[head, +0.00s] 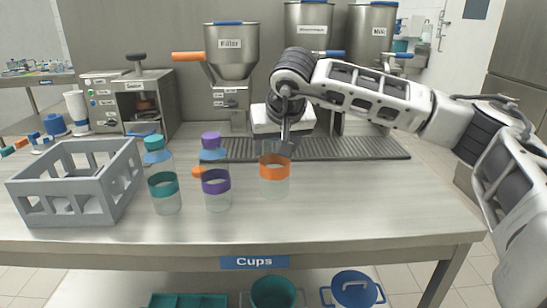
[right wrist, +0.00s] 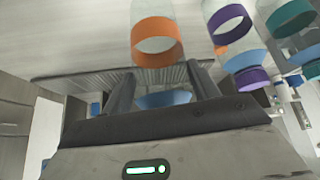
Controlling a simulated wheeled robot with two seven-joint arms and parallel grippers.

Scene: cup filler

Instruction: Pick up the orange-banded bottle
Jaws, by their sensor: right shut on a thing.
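My right gripper (head: 285,146) reaches down behind the orange-banded cup (head: 274,176). In the right wrist view its two fingers (right wrist: 163,92) stand apart with a blue part of the bottle (right wrist: 166,98) between them. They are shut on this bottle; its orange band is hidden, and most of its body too. The orange-banded cup also shows in the right wrist view (right wrist: 157,50), apart from the fingers. A purple-topped bottle (head: 212,144) and a teal-topped bottle (head: 156,147) stand to the left. My left gripper is out of view.
A purple-banded cup (head: 216,188) and a teal-banded cup (head: 164,193) stand in front of the bottles. A grey crate (head: 75,183) sits at the left. A dark drip grate (head: 350,148) and steel hoppers (head: 231,50) are behind. The table's front right (head: 370,200) is clear.

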